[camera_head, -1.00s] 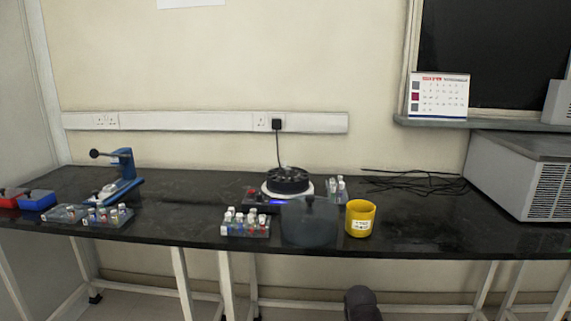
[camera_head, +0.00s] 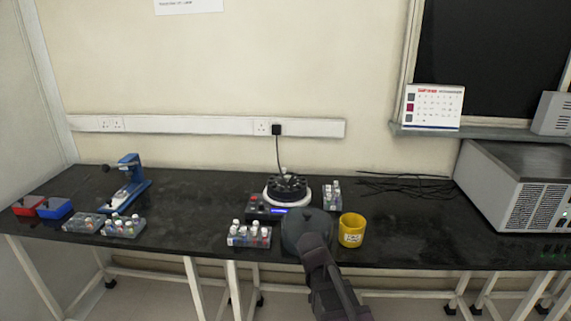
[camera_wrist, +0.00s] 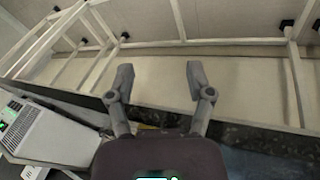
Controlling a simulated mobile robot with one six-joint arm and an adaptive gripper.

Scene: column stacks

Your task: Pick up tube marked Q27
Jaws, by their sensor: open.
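Capped tubes stand in several small racks on the black bench; their labels are too small to read, so I cannot tell which is Q27. One rack with white-capped tubes (camera_head: 249,235) is at the front middle. Another tube rack (camera_head: 124,227) is at the left, and a third group of tubes (camera_head: 333,195) stands right of the centrifuge (camera_head: 286,190). My gripper (camera_wrist: 160,82) is open in the wrist view, with nothing between its fingers. In the head view my arm rises from the bottom; its fingers cannot be made out.
Clear bench lies right of the cup.

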